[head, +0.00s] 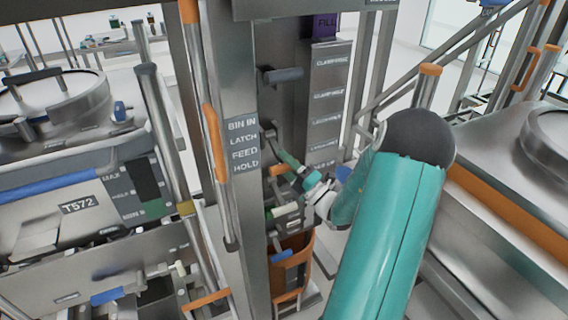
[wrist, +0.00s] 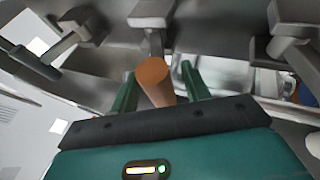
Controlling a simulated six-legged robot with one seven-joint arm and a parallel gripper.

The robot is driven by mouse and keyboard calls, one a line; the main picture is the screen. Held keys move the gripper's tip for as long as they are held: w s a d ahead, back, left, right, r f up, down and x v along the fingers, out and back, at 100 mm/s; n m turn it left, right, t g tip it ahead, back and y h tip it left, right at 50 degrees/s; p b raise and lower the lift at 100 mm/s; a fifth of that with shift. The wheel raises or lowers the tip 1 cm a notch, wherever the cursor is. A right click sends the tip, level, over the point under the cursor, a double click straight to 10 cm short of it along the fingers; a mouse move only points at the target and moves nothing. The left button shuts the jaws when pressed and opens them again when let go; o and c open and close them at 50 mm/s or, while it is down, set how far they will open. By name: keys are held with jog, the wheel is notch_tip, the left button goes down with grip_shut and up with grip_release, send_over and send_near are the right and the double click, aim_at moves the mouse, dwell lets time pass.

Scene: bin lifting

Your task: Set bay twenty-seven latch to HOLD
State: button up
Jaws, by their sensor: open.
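The bay's upright grey metal column carries a label plate (head: 243,147) reading BIN IN, LATCH, FEED, HOLD. Levers and handles sit in the recess to the right of the plate. My gripper (head: 288,160) reaches into this recess from the right, near an orange handle (head: 279,170). In the wrist view my gripper (wrist: 159,70) is open, with its two green fingers on either side of an orange round-ended handle (wrist: 153,75). I cannot tell whether a finger touches it. No bay number is readable, and the wrist partly hides the lower recess.
A dark grey lever (head: 283,75) sticks out higher in the recess. An orange bin (head: 290,270) stands below. A long orange grip (head: 214,143) runs along the column's left. Machine T572 (head: 75,208) is at left; a metal platform (head: 510,190) and railings are at right.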

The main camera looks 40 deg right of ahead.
jog(key=shift+w+r, duration=0.1)
jog(key=shift+w, duration=0.1)
jog(key=shift+c, duration=0.5)
grip_shut()
